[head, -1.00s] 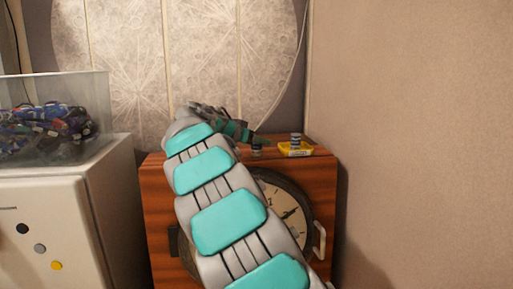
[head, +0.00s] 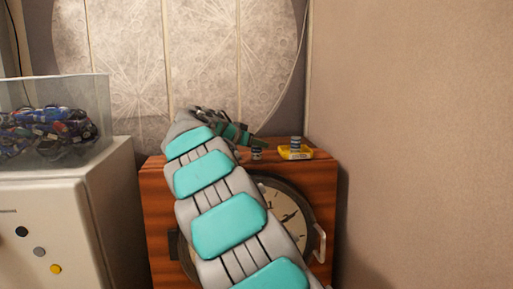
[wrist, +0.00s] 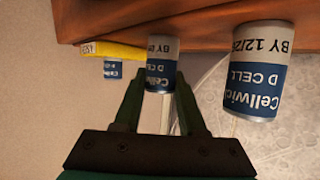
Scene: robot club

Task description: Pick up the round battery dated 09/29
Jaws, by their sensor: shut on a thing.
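My gripper (wrist: 160,92) is shut on a round battery (wrist: 162,62) with a white and blue label, which stands between its fingertips in the wrist view. Its print starts "BY 0"; the rest is too small to read surely. In the head view this battery (head: 256,154) shows at the front edge of the wooden cabinet top, beside the gripper (head: 258,142). A bigger-looking Cellwick D cell battery (wrist: 256,72), printed "BY 12/2" and more, stands to the right in the wrist view. My arm hides it in the head view. The wrist view looks upside down.
A round clock (head: 288,212) is on the cabinet front. A clear bin (head: 85,98) stands on the white cabinet (head: 118,158) at left. A bare wall closes the right.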

